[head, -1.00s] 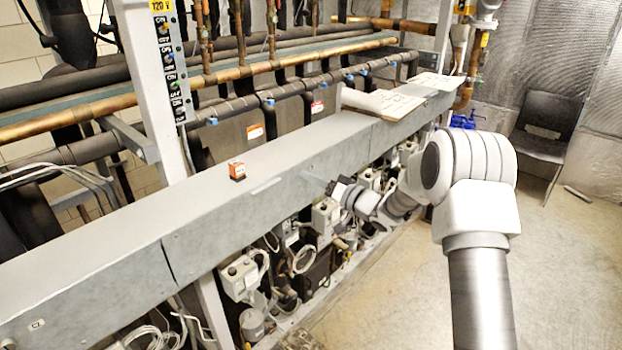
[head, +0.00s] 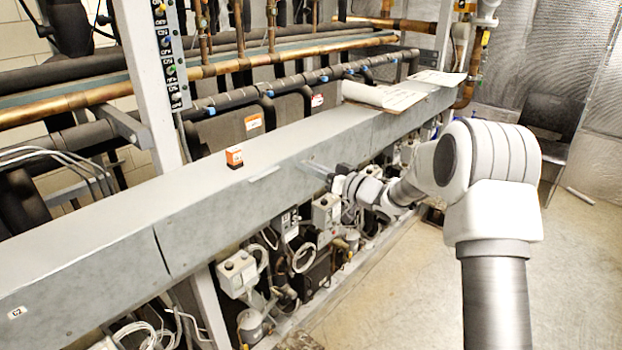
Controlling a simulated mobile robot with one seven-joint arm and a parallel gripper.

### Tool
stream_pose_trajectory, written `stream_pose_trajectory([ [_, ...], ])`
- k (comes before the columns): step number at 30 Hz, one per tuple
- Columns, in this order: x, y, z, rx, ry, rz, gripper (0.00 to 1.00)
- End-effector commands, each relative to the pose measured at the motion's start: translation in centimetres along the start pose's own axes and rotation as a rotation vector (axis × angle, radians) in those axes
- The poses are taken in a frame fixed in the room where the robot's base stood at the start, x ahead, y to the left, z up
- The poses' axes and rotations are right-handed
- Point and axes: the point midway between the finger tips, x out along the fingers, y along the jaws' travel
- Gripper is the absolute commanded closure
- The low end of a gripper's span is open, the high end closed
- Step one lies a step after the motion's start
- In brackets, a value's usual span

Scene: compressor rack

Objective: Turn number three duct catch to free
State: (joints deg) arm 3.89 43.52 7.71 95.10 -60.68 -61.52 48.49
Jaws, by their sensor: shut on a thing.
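The long grey duct (head: 215,208) runs diagonally across the head view, from lower left to upper right. My gripper (head: 322,169) is at the duct's front face, right of the middle, with its fingers pointing left at the face. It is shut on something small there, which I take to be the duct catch. The catch is mostly hidden by the fingers and too small to make out, so its angle and number cannot be read. A pale strip (head: 264,174) lies left of the gripper.
Grey control boxes (head: 238,273), cables and compressors crowd the space below the duct. A dark chair (head: 552,125) stands at the right. The floor at lower right is clear.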

Motion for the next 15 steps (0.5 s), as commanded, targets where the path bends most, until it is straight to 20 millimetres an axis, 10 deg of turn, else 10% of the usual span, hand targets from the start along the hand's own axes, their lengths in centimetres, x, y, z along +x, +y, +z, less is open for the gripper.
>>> stream_pose_trajectory([
  [15, -0.01, 0.17, 0.56, -0.496, 0.000, 0.000, 1.00],
])
